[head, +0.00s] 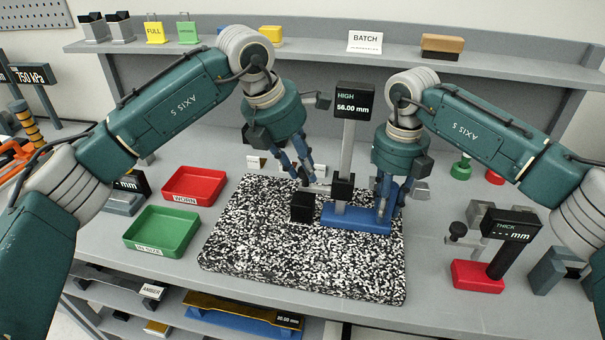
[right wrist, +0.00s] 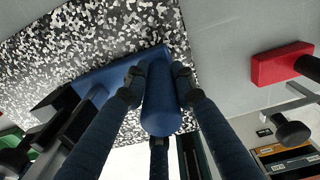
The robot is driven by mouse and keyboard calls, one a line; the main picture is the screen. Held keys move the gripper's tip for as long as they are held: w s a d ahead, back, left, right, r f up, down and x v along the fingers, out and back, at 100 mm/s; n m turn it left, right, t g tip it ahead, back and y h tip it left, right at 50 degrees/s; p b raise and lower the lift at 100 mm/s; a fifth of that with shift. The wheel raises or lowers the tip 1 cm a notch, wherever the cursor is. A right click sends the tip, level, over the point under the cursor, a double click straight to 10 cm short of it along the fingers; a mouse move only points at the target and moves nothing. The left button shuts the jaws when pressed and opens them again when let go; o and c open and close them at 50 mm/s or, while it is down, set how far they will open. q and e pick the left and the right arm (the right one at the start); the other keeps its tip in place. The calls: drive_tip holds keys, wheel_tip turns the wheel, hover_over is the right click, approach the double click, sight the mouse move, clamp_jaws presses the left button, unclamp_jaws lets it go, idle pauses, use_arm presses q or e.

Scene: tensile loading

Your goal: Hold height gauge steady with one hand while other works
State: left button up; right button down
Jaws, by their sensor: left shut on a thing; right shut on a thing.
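The height gauge stands upright on a speckled mat (head: 300,250). It has a blue base (head: 350,218), a grey column and a display (head: 356,100) reading HIGH 56.00 mm. A black slider (head: 343,186) with a short arm sits low on the column. A black block (head: 303,208) is left of the base, below that arm. My right gripper (head: 388,204) is shut on the base's blue upright post (right wrist: 160,100), one finger on each side. My left gripper (head: 305,182) is shut at the slider's arm, just above the block; its exact contact is partly hidden.
A red WORN tray (head: 195,185) and a green tray (head: 162,231) lie left of the mat. A thickness gauge with a red base (head: 477,274) stands at right. A shelf with a BATCH sign (head: 365,41) runs behind. The front of the mat is clear.

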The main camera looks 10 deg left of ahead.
use_arm(q)
drive_tip(key=r, duration=0.7)
drive_tip(key=shift+s+d+r, duration=0.1)
drive_tip(key=shift+d+r, duration=0.1)
drive_tip(key=shift+r, duration=0.15)
drive_tip(key=o, duration=1)
drive_tip(key=shift+a, duration=0.1)
drive_tip(key=shift+f, duration=0.1)
drive_tip(key=v, duration=1.2)
